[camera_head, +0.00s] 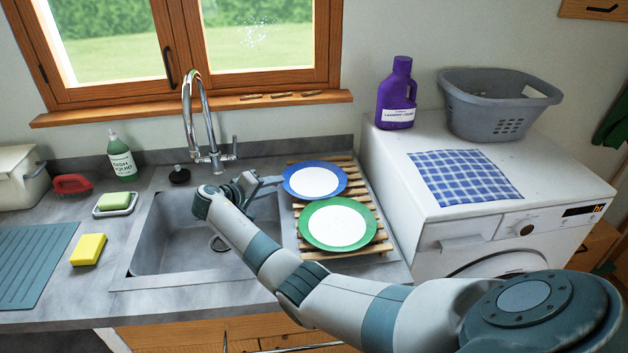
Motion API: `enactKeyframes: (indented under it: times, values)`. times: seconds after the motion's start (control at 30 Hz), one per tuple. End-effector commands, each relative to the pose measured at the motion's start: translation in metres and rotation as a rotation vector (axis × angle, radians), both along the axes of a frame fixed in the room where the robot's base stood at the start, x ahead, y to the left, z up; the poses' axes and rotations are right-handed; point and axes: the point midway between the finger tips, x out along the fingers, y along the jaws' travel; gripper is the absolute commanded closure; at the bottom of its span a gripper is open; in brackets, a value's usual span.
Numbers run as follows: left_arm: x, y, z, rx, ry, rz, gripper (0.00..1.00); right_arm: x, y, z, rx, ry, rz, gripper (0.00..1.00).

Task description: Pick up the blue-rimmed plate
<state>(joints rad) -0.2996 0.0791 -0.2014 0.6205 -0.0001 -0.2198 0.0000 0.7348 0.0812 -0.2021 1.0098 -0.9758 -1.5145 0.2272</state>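The blue-rimmed plate (315,180) has a white centre and lies on the far part of a wooden slatted rack to the right of the sink. A green-rimmed plate (338,224) lies nearer on the same rack. My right arm reaches in from the lower right across the sink. My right gripper (272,183) is at the left edge of the blue-rimmed plate. Its fingertips are small and partly merge with the rim, so I cannot tell whether they touch or grip it. My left gripper is not in view.
The washing machine (400,160) at right holds a purple detergent bottle (397,92), a grey basket (495,115) and a checked cloth (463,177). A yellow sponge (88,249) lies left.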

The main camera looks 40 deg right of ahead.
Motion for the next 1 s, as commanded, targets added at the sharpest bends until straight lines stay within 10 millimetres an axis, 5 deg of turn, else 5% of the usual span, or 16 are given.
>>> enactKeyframes:
  times: [0.33, 0.87, 1.0]
  values:
    - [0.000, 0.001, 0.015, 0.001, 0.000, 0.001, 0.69, 0.011, -0.030, -0.009, 0.000, 0.002, 0.000, 0.74]
    - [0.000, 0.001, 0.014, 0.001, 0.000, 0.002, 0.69, 0.012, -0.032, -0.011, 0.000, 0.001, 0.000, 0.74]
    - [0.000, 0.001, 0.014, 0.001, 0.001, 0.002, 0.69, 0.012, -0.032, -0.011, 0.001, 0.001, 0.001, 1.00]
